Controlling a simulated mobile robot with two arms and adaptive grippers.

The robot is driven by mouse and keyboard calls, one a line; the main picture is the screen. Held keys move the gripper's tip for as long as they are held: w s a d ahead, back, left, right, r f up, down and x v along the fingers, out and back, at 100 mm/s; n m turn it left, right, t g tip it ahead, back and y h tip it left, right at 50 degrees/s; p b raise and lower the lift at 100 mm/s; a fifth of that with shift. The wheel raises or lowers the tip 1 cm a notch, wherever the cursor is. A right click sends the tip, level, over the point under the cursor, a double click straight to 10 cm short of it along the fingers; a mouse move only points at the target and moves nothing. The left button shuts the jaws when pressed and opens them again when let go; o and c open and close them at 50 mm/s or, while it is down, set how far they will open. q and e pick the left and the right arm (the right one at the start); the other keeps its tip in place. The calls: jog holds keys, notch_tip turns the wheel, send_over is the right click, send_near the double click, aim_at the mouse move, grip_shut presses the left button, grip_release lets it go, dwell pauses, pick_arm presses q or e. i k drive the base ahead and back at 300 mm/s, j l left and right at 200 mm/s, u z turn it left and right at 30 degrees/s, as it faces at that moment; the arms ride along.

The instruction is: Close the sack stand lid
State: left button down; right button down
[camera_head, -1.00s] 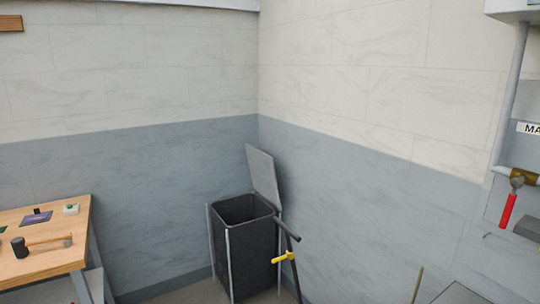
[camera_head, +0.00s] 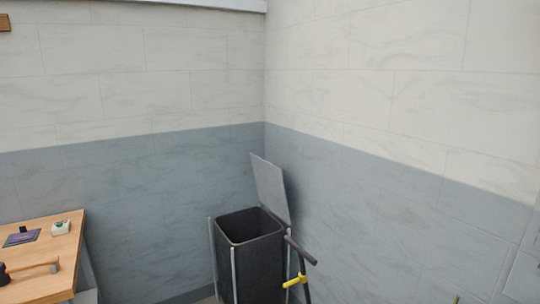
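The sack stand (camera_head: 253,262) is a dark, open-topped bin held between light grey posts, standing in the room corner. Its grey lid (camera_head: 270,188) is open, tilted up steeply along the right rear side of the opening. The inside looks dark and its bottom is hidden. Neither of my grippers shows in the head view.
A wooden table (camera_head: 62,258) at the left holds a mallet (camera_head: 30,268), a purple item (camera_head: 21,237) and a small pale block (camera_head: 61,228). A dark pole with a yellow clamp (camera_head: 296,281) stands just right of the sack stand. Walls close in behind.

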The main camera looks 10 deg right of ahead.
aim_at(269, 178)
jog(key=i+j, duration=0.15)
jog(key=i, duration=0.25)
jog(key=i+j, duration=0.2)
jog(key=i, duration=0.2)
jog(key=i+j, duration=0.15)
jog(key=i, duration=0.25)
jog(key=i+j, duration=0.2)
jog(key=i, duration=0.25)
